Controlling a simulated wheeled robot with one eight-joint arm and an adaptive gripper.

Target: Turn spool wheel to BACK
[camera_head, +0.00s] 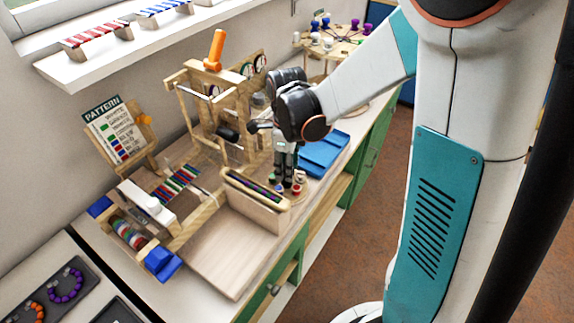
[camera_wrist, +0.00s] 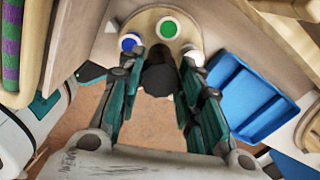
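The spool wheel (camera_head: 297,190) is a small round wooden disc bearing red, green, white and blue spools, at the counter's front edge. In the wrist view the wheel (camera_wrist: 137,22) shows at the top with a blue, a green and a white spool. My gripper (camera_head: 287,178) points down over the wheel. In the wrist view my gripper (camera_wrist: 161,68) has its fingers apart, one on each side of a dark round knob (camera_wrist: 160,78). I cannot tell whether they touch the knob. No BACK label is readable, and the wheel's middle is partly hidden.
A blue tray (camera_head: 322,153) lies just right of my gripper. A wooden bead box (camera_head: 255,207) stands close on the left. Behind is a wooden frame with an orange handle (camera_head: 215,50). A pattern board (camera_head: 115,132) stands at the left. A bare wooden board (camera_head: 225,250) lies in front.

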